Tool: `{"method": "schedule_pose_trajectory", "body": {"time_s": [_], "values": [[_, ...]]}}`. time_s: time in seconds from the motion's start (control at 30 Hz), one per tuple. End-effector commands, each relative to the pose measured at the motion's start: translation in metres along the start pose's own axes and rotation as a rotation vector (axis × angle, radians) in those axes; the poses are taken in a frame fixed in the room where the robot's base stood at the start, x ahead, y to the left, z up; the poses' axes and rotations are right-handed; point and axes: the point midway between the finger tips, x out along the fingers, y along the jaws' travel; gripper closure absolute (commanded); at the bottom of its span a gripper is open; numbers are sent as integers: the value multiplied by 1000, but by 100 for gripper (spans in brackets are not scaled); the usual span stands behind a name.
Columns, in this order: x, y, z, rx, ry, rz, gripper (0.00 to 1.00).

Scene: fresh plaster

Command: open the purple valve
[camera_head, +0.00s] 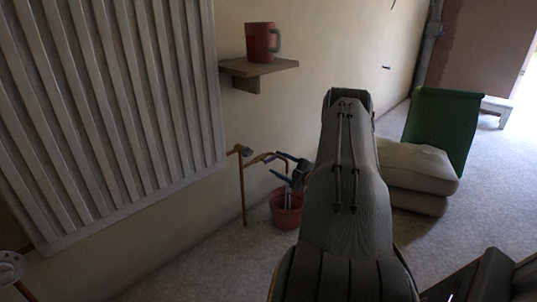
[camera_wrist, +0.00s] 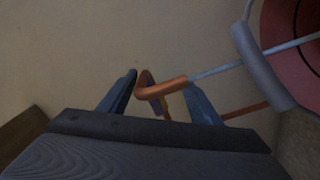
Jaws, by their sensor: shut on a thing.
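My gripper (camera_head: 280,166) reaches down to the copper pipe by the wall in the head view, its blue fingers on either side of the bent pipe end. In the wrist view my gripper (camera_wrist: 160,96) has its two blue fingers around a copper-coloured elbow (camera_wrist: 160,90). A small purple patch with some yellow, seemingly the purple valve (camera_wrist: 157,106), shows between the fingers below the elbow. Most of the valve is hidden, and how far it is turned cannot be told. The fingers are shut on it.
A red bucket (camera_head: 286,213) stands on the floor below my gripper. A ribbed radiator (camera_head: 110,110) hangs on the left wall. A red mug (camera_head: 259,43) sits on a small wooden shelf (camera_head: 262,68). Stacked cushions (camera_head: 418,168) and a green panel (camera_head: 440,125) are at right.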

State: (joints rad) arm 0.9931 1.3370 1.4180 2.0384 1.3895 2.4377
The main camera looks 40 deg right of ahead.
Motion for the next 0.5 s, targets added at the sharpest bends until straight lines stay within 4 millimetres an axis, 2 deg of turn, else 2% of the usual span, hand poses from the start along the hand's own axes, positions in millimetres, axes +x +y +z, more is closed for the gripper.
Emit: {"method": "schedule_pose_trajectory", "body": {"time_s": [0.03,0.23,0.4,0.5], "values": [[0,-6,-1,5,2,-10,52],[-3,-6,-1,5,1,-9,52],[-21,-4,0,8,-4,-8,51],[-33,-4,1,8,-4,-8,54]]}}
